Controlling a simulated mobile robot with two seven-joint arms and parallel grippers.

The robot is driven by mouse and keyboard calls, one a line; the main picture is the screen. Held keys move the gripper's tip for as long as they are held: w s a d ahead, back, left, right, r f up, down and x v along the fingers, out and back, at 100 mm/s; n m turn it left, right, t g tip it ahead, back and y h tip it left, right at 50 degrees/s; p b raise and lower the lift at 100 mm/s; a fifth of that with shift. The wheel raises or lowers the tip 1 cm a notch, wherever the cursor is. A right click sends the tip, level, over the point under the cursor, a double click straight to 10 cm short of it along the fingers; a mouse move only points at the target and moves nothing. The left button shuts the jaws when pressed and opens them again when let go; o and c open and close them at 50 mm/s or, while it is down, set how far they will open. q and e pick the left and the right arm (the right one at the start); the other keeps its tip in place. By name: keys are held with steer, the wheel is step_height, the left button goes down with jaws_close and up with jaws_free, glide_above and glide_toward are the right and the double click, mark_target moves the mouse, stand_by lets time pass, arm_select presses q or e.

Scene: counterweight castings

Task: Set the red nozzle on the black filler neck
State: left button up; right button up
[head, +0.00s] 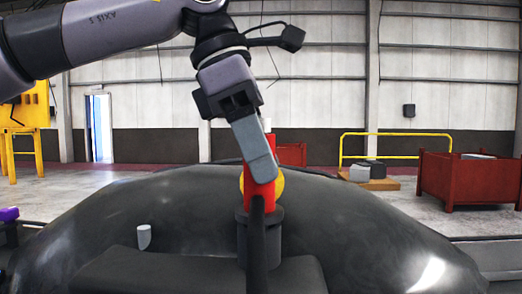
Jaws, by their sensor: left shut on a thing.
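The red nozzle (263,193) shows in the middle of the head view, roughly upright, directly below my left gripper (262,172). The gripper is shut on it, and its grey fingers hide the nozzle's upper part. The black filler neck (243,228) stands on the large dark rounded body, right under the nozzle. The nozzle's lower end overlaps the top of the neck in the picture; I cannot tell whether it rests in it or is just in front or above. A dark upright bar (257,250) crosses in front of the neck. My right gripper is not in view.
The large dark rounded body (370,230) fills the foreground. A small grey peg (144,237) stands on it at left. A yellow rounded thing (279,182) shows behind the nozzle. Farther off are a red bin (460,180), a yellow rail (395,134) and a yellow frame (37,145).

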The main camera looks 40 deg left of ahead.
mark_target(238, 209)
arm_select(q)
steer(key=shift+f, duration=0.3)
steer(key=o, duration=1)
steer(key=p+v, duration=0.1)
steer(key=v, duration=0.6)
steer(key=shift+r, duration=0.1)
steer(key=shift+s, duration=0.15)
